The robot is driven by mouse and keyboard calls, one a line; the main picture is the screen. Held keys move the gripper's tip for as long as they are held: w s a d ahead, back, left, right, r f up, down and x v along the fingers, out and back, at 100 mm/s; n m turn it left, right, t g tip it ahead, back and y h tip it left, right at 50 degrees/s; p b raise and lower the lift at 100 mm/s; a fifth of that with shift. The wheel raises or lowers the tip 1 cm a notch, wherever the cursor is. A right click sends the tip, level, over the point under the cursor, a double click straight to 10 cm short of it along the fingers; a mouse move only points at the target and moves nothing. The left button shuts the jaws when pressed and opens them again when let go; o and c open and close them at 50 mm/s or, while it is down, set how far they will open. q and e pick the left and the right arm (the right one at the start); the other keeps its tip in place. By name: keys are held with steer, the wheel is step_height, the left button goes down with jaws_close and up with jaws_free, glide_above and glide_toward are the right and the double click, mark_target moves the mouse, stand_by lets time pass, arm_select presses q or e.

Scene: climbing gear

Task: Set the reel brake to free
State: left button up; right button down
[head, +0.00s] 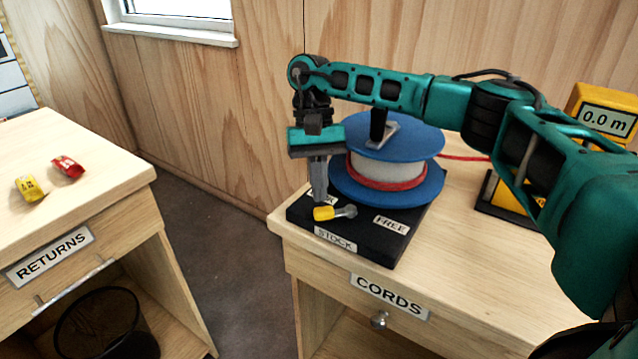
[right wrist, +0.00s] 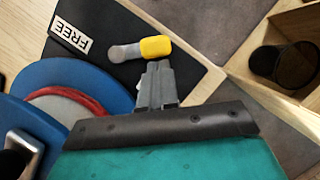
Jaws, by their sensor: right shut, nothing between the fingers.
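The reel (head: 388,165) has blue flanges and a white core with red cord, and stands on a black base (head: 385,247). The brake lever (head: 335,212) has a yellow grip and a grey pivot; its grip points left, away from the FREE label (head: 391,224). Another label at the left of the base is partly hidden by my right gripper. My right gripper (head: 320,200) is shut and empty, pointing down just beside the yellow grip. In the right wrist view the fingertips (right wrist: 156,66) are close to the yellow grip (right wrist: 156,47); I cannot tell whether they touch. My left gripper is out of view.
The reel stands on the CORDS cabinet (head: 460,275). A yellow meter (head: 603,115) reading 0.0 m is behind my right arm. The RETURNS cabinet (head: 90,160), with two small wrappers on top, is at left across a floor gap.

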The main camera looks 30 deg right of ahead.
steer(key=shift+s+a, duration=0.3)
steer(key=shift+a, duration=0.05)
stand_by(0.9)
